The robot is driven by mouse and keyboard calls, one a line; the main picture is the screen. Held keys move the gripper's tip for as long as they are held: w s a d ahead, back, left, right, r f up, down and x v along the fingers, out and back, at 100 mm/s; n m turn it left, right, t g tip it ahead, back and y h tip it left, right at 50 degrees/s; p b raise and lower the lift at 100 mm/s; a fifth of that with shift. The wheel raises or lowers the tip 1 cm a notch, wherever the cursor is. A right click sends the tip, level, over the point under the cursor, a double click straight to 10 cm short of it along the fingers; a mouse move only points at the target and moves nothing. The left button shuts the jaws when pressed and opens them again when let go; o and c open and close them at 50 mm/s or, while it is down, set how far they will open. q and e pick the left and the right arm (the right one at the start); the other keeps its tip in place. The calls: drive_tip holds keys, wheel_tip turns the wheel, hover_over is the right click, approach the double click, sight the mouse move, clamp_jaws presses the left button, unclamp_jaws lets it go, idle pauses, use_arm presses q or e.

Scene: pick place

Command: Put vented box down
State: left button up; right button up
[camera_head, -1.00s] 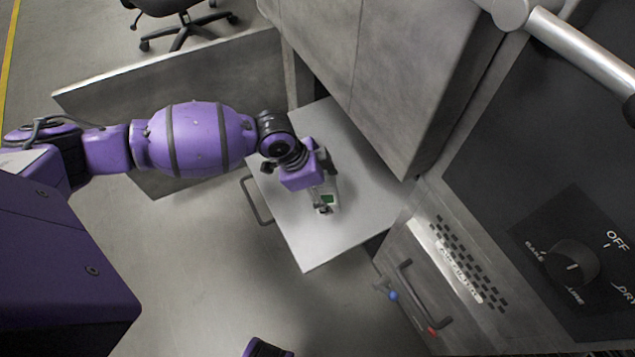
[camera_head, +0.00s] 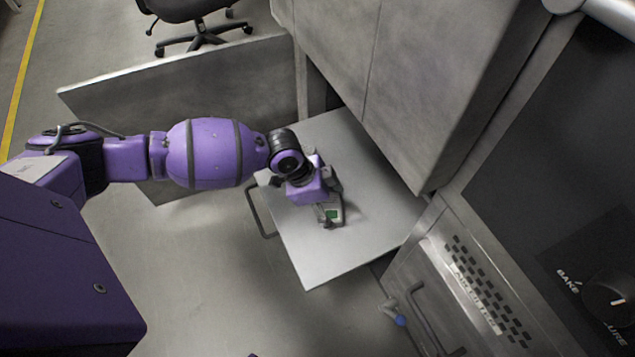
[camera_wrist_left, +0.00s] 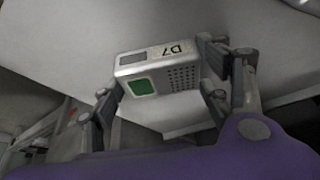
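The vented box (camera_head: 333,214) is a small grey box with a green square; it shows beneath my left gripper, over the pale flat panel (camera_head: 375,240). In the left wrist view the box (camera_wrist_left: 160,72) shows a "D7" label, a dark window and a grid of vent holes. My left gripper (camera_head: 329,205) points down, with one finger at each end of the box. The fingers (camera_wrist_left: 160,88) look closed against it, with no clear gap. Whether the box's underside touches the panel is hidden. My right gripper is out of view.
A bar handle (camera_head: 259,208) sits at the panel's left edge. Grey cabinet fronts (camera_head: 430,70) rise behind it, and an appliance with a knob (camera_head: 607,300) stands at right. An upright grey panel (camera_head: 215,85) is behind my arm. The pale panel is otherwise clear.

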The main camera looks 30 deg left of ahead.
use_arm(q)
drive_tip(key=o, duration=0.5)
drive_tip(key=shift+w, duration=0.1)
drive_tip(key=shift+c, duration=0.2)
drive_tip(key=shift+r, duration=0.15)
drive_tip(key=p+v, duration=0.4)
drive_tip(key=v, duration=0.8)
drive_tip(key=shift+p, duration=0.35)
